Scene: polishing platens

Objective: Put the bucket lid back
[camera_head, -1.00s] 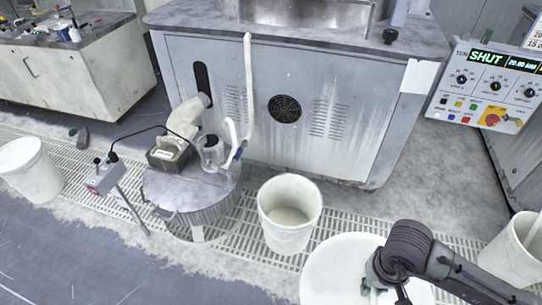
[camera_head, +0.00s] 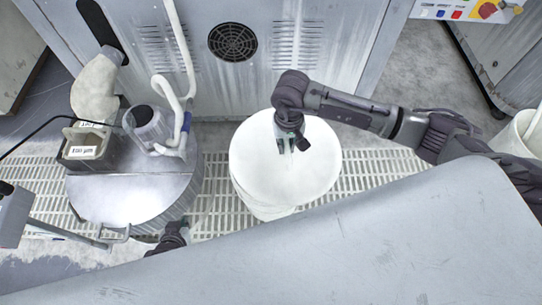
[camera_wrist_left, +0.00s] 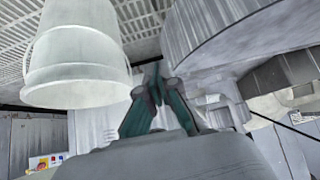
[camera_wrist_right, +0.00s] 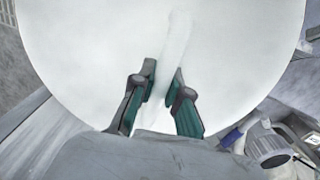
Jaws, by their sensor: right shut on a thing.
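The round white lid (camera_head: 262,178) is over the bucket (camera_head: 268,212) in the head view and hides its opening. I cannot tell whether the lid rests on the rim or hangs just above it. My right gripper (camera_head: 292,144) is shut on the lid's raised handle; the lid (camera_wrist_right: 80,60) and the handle between the fingers (camera_wrist_right: 162,90) fill most of the right wrist view. My left gripper (camera_head: 175,236) is low, left of the bucket and partly hidden. In the left wrist view its fingertips (camera_wrist_left: 157,78) are together and empty, with a white bucket (camera_wrist_left: 78,60) to their left.
A round drum (camera_head: 125,195) left of the bucket bears a clear jug (camera_head: 148,125) and a labelled box (camera_head: 85,146). The grey machine (camera_head: 330,75) stands behind. Another white bucket (camera_head: 518,135) is at the right edge. A grey surface (camera_head: 400,245) crosses the foreground.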

